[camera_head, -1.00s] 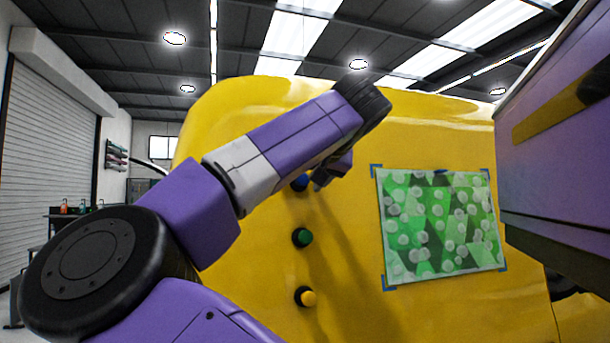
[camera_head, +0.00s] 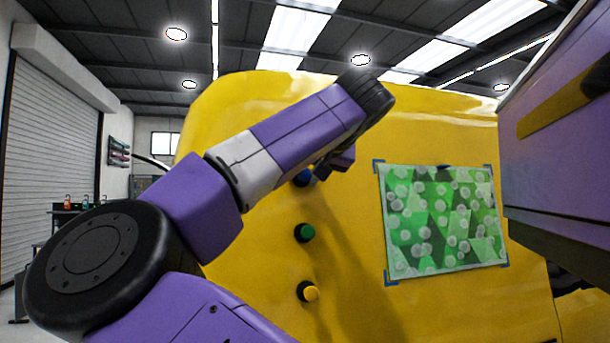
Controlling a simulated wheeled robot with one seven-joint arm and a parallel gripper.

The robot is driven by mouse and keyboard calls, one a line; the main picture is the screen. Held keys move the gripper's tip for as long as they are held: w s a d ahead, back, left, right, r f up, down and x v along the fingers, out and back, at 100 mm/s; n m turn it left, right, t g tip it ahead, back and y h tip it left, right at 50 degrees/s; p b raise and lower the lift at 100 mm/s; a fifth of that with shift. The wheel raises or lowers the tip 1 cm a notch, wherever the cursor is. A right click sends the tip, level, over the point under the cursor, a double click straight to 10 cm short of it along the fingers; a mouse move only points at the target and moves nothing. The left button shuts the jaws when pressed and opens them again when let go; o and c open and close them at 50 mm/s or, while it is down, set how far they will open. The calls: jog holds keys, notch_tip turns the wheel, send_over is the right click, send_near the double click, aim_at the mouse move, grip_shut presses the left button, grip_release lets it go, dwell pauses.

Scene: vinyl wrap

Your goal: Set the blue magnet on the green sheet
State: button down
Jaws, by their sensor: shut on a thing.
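The blue magnet (camera_head: 303,178) shows partly behind my gripper, at the top of a column of magnets on the yellow panel. My gripper (camera_head: 316,174) is shut on the blue magnet; its fingers are small and mostly hidden by my wrist. I cannot tell whether the magnet still touches the panel. The green sheet (camera_head: 440,222) lies flat on the panel to the right, with a pattern of green triangles and pale round spots. Blue tape marks its corners. My gripper is left of the sheet and apart from it.
A green magnet (camera_head: 304,232) and a yellow magnet (camera_head: 308,292) sit on the yellow panel (camera_head: 235,110) below the blue one. Bare panel lies between the magnets and the sheet. A dark workbench (camera_head: 72,214) with bottles stands far left.

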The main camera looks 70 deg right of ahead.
jog(key=shift+s+a+r, duration=0.1)
jog(key=shift+s+a, duration=0.3)
jog(key=shift+a, duration=0.1)
dwell(0.4)
jog(key=f+b+v, duration=0.1)
jog(key=v, duration=0.5)
jog(key=shift+s+a, duration=0.35)
jog(key=shift+a, duration=0.2)
dwell(0.6)
